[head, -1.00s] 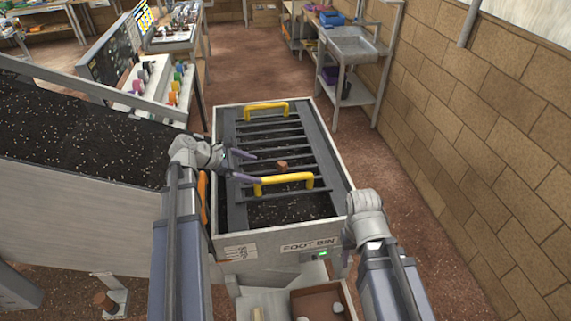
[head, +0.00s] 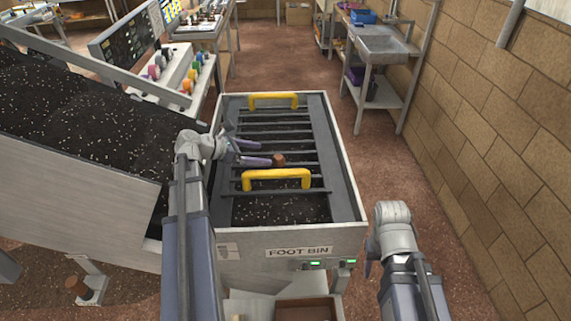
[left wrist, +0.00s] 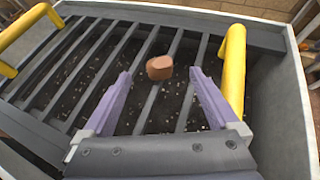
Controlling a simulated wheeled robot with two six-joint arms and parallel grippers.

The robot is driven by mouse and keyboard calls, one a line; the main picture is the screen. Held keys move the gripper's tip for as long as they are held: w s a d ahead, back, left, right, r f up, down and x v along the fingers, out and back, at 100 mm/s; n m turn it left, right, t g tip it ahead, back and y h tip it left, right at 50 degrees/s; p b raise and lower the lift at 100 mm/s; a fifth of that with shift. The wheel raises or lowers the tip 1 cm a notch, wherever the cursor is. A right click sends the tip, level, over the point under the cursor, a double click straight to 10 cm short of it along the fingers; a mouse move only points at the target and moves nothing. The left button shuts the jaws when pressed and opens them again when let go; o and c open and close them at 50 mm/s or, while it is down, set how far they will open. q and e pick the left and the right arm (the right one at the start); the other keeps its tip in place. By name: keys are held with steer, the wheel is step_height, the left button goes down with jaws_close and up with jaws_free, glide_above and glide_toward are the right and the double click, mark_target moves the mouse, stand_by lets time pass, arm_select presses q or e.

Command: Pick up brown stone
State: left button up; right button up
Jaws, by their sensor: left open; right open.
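The brown stone (head: 278,160) rests on the dark bars of the grate over the bin, just behind the nearer yellow handle. In the left wrist view the stone (left wrist: 160,67) sits ahead of the fingertips, roughly midway between them. My left gripper (head: 266,153) is open and empty, low over the grate, with its fingers pointing right toward the stone. In the left wrist view its two purple fingers (left wrist: 160,72) are spread apart. My right gripper (head: 372,262) is beside the bin's front right corner, its fingers mostly hidden behind the wrist.
The bin labelled FOOT BIN (head: 345,240) has pale walls. The near yellow handle (head: 277,175) and far yellow handle (head: 273,96) rise above the grate. A dark speckled conveyor (head: 70,115) stands at left. A brick wall (head: 490,130) is at right, with open floor before it.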

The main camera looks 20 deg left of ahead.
mark_target(278, 155)
arm_select(q)
steer(key=shift+w+d+f, duration=0.15)
steer(key=shift+f, duration=0.15)
steer(key=shift+b+x, duration=0.65)
steer(key=shift+x, duration=0.6)
steer(key=shift+b+x, duration=1)
steer(key=shift+x, duration=1.2)
steer(key=shift+w+d, duration=0.1)
steer(key=shift+w, duration=0.35)
arm_select(e)
step_height(278, 155, down, 4)
steer(key=shift+w+d, duration=0.1)
arm_select(q)
steer(key=shift+c, duration=0.2)
jaws_close()
